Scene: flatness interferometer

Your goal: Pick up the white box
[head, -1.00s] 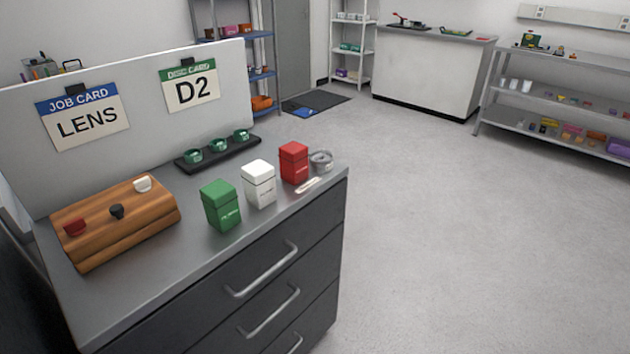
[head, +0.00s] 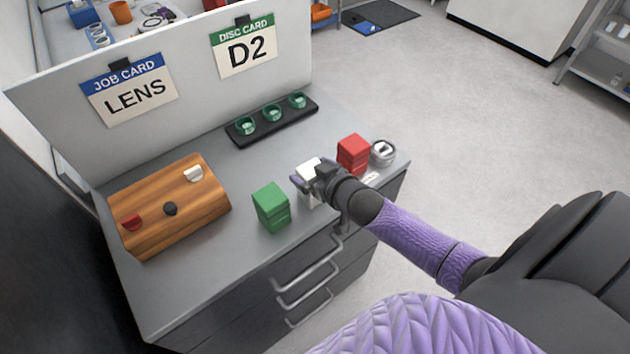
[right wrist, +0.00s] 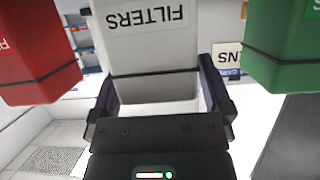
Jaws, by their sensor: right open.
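The white box (head: 312,167) stands on the grey counter between the green box (head: 271,207) and the red box (head: 353,154). In the head view my right gripper (head: 308,180) is at the white box and hides much of it. In the right wrist view the white box (right wrist: 146,38), lettered "FILTERS", is between the two fingers of my open right gripper (right wrist: 160,95). The red box (right wrist: 35,55) is at the left of that view and the green box (right wrist: 285,45) at the right. I do not see my left gripper.
A black rack (head: 272,120) with green cups is behind. A round grey container (head: 383,152) is beside the red box. A white panel with cards stands at the back.

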